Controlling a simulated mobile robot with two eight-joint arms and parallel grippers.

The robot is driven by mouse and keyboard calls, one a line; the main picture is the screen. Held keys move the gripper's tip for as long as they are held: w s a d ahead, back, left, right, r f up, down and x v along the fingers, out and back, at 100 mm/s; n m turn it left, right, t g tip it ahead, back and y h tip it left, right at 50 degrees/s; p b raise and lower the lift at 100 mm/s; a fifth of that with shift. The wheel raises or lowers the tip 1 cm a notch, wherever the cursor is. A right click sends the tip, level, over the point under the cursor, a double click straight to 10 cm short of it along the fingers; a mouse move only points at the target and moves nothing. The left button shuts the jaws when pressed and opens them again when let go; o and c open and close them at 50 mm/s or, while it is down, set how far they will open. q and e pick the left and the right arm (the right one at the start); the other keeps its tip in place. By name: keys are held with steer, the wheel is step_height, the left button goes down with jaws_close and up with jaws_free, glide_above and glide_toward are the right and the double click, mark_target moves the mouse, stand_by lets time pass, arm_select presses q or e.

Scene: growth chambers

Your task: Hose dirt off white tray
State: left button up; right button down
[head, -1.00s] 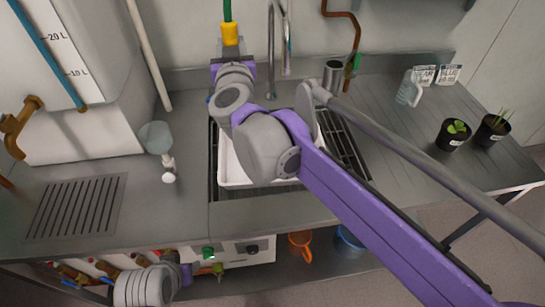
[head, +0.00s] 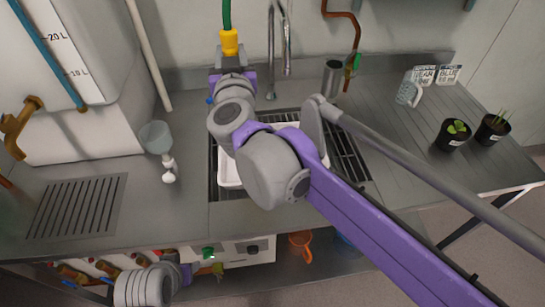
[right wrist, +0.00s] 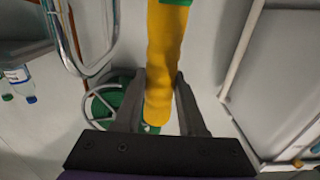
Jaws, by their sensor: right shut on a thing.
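The white tray (head: 228,170) lies in the sink, over a dark slatted rack. My right arm hides most of it, and I cannot make out dirt on it. My right gripper (head: 229,68) is at the back of the sink, near the wall. It is shut on the yellow hose nozzle (head: 229,42), which has a green hose (head: 227,14) running up from it. In the right wrist view the nozzle (right wrist: 163,60) stands between the two dark fingers (right wrist: 160,90). My left arm shows at the bottom left; its gripper's opening is unclear.
A metal faucet (head: 271,60) and a steel cup (head: 332,77) stand behind the sink. Potted plants (head: 453,134) and a clear jug (head: 408,93) are on the right counter. A funnel-like stand (head: 156,140) is left of the sink. An orange jug (head: 301,246) sits below.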

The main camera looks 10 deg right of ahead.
steer(key=shift+s, duration=2.4)
steer(key=shift+s+r+p, duration=0.1)
steer(key=shift+s+p, duration=0.25)
steer(key=shift+s, duration=0.05)
